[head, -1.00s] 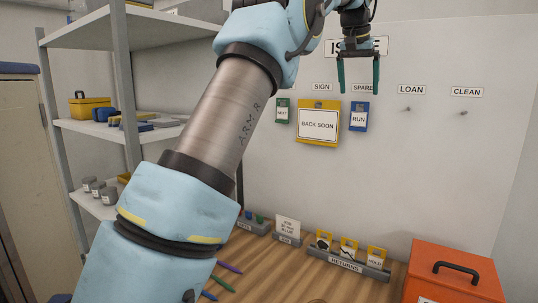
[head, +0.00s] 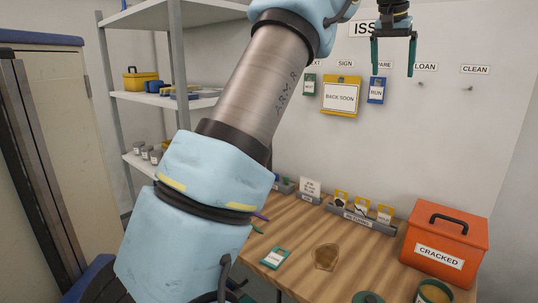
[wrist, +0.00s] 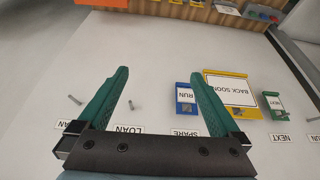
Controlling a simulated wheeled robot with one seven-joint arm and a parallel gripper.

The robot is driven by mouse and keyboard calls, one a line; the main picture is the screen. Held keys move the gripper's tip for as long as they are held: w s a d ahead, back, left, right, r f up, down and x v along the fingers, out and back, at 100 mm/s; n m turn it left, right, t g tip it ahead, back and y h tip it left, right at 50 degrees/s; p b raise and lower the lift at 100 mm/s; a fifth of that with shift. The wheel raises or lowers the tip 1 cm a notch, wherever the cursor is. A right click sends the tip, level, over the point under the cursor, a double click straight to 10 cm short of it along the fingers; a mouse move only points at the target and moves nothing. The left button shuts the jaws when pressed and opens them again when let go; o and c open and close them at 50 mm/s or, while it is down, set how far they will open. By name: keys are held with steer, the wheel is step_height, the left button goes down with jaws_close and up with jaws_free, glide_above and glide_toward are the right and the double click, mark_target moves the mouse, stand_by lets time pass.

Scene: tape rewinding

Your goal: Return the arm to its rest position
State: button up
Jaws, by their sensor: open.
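My gripper (head: 393,57) is open and empty, held high in front of the wall at the upper right of the head view, with its two green fingers pointing down. My light-blue and grey arm crosses the middle of the head view. The blue RUN tag (head: 376,90), the yellow BACK SOON sign (head: 341,95) and the green NEXT tag (head: 309,85) hang on the wall, apart from the fingers.
Below is a wooden table (head: 300,225) with a green-edged card (head: 275,258), a brown patch (head: 325,256), a grey RETURNS rack (head: 360,219) and an orange CRACKED box (head: 444,245). A grey shelf unit (head: 179,60) stands left. The LOAN and CLEAN pegs (head: 470,88) are bare.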

steer(key=s+a+f+n+y+b, duration=0.1)
steer(key=a+f+n+y+b, duration=0.15)
steer(key=a+f, duration=1.7)
steer(key=s+a+f+n+g, duration=0.1)
steer(key=s+a+f+n, duration=0.1)
steer(key=s+a+f, duration=0.6)
steer(key=s+a+f+n+g, duration=0.1)
steer(key=s+a+f+n, duration=0.1)
steer(key=s+a+f, duration=0.6)
steer(key=s+a, duration=0.4)
steer(key=s, duration=0.1)
steer(key=shift+s+f+b, duration=0.15)
steer(key=shift+s+b, duration=0.2)
steer(key=shift+b, duration=0.05)
